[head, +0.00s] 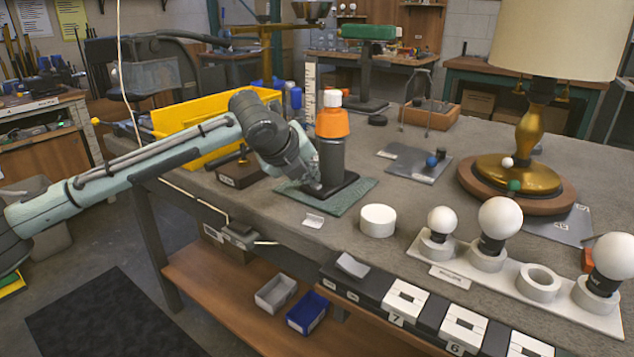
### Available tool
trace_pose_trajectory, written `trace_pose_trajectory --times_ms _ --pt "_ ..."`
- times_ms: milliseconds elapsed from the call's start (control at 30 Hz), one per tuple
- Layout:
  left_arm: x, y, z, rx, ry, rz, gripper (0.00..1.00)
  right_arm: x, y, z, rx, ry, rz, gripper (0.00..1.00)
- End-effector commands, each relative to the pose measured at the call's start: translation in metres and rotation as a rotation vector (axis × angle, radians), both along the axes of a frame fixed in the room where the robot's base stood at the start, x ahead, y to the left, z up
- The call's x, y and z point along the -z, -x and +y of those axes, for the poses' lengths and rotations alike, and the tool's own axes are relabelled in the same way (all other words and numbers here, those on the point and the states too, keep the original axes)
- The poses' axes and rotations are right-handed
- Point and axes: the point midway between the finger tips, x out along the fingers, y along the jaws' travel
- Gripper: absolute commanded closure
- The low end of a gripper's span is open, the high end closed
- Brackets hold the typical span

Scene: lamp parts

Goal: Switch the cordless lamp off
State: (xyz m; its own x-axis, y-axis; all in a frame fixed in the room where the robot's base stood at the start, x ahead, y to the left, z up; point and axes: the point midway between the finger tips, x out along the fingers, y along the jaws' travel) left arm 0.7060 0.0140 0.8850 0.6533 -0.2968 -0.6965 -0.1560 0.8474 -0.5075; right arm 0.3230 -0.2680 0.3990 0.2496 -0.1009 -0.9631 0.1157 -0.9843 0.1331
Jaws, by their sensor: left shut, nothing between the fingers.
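A brass table lamp (527,140) with a cream shade (556,35) stands on a round wooden board at the right. A white ball (507,162) and a green ball (514,186) show at its foot. No cord shows on it, and I cannot tell whether it is lit. A dark grey post (331,160) with an orange, white-capped top (332,123) stands upright on a black base on a green mat (352,197). I cannot tell which is the cordless lamp. My left gripper (314,186) is shut and empty, low beside the post at the black base; contact is unclear. My right gripper is out of view.
White bulbs (500,217) stand in a holder strip (511,285) at the front right. A white disc (378,220) lies left of them. A yellow bin (186,118) stands behind my left arm.

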Motion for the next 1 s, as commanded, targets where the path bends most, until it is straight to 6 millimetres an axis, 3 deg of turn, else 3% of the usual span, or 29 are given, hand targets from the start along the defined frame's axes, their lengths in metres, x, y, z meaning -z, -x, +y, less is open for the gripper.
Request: trace_pose_trajectory --times_ms 200,567,1000 --pt "-0.009 0.000 0.000 0.000 -0.001 0.001 1.00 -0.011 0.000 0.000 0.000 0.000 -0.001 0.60" --pt "-0.010 0.000 0.000 0.000 0.000 0.000 1.00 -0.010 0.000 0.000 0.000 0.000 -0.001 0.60" --pt "-0.050 0.000 0.000 0.001 0.000 -0.002 1.00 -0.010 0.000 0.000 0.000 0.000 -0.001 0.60"
